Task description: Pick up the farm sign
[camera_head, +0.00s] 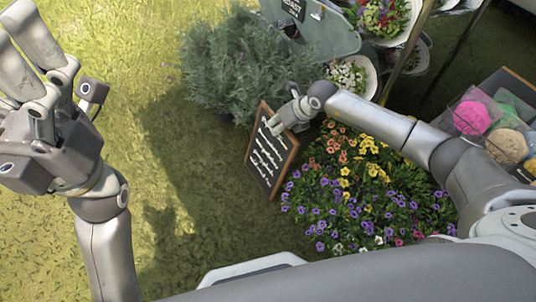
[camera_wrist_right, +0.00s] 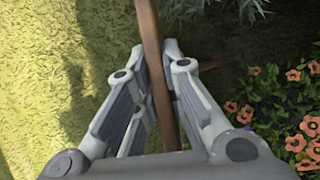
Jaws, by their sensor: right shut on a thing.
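The farm sign (camera_head: 265,160) is a dark board with white handwriting in a wooden frame. It stands tilted on the grass in the head view, beside the flowers. My right gripper (camera_head: 272,126) is at its upper right edge. In the right wrist view, the sign's brown wooden edge (camera_wrist_right: 150,28) runs between the two fingers of this gripper (camera_wrist_right: 160,55), which is shut on it. My left gripper (camera_head: 18,32) is at the upper left of the head view, with its fingers apart and empty, far from the sign.
Purple, yellow and orange flowers (camera_head: 350,195) grow right of the sign, under my right arm. A grey-green bush (camera_head: 240,65) is behind it. A rack with flower bowls (camera_head: 385,20) stands at the back. Open grass (camera_head: 170,215) lies left of the sign.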

